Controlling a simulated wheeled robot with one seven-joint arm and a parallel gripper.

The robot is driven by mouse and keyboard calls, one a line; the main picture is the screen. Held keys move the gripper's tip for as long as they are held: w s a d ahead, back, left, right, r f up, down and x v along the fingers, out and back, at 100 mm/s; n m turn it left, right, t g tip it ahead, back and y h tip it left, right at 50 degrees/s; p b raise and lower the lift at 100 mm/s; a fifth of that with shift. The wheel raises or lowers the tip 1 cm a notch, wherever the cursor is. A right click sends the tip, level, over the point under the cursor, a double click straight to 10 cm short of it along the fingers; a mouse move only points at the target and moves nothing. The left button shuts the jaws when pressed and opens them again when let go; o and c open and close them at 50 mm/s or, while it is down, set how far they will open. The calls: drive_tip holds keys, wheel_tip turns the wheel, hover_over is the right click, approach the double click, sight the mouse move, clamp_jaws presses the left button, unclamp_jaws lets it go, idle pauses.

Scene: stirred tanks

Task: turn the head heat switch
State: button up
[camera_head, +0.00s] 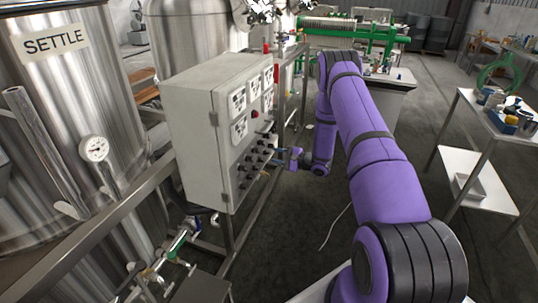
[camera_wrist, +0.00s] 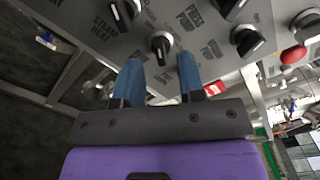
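The grey control cabinet (camera_head: 188,135) has rows of black knobs (camera_head: 257,152) on its panel face. My gripper (camera_head: 282,158) is at the lower part of that panel, small in the head view. In the wrist view, my gripper (camera_wrist: 160,62) is open, with two blue fingers apart. A black rotary knob (camera_wrist: 161,45) with a pale pointer shows just beyond the fingertips, between them. I cannot tell whether the fingers touch it. Other knobs stand at upper left (camera_wrist: 124,12) and right (camera_wrist: 246,39).
A red push button (camera_wrist: 293,56) sits to the right on the panel. A steel tank marked SETTLE (camera_head: 75,120) stands left of the cabinet, behind a metal rail. A white table (camera_head: 500,125) with loose items is at the right. Open floor lies between.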

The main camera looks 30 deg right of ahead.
sight(269, 153)
drive_tip(key=shift+x, duration=1.85)
drive_tip(key=shift+c, duration=0.4)
clamp_jaws()
drive_tip(key=shift+m, duration=0.3)
drive_tip(key=m, duration=0.3)
drive_tip(key=shift+d, duration=0.1)
drive_tip(key=shift+m, duration=2.1)
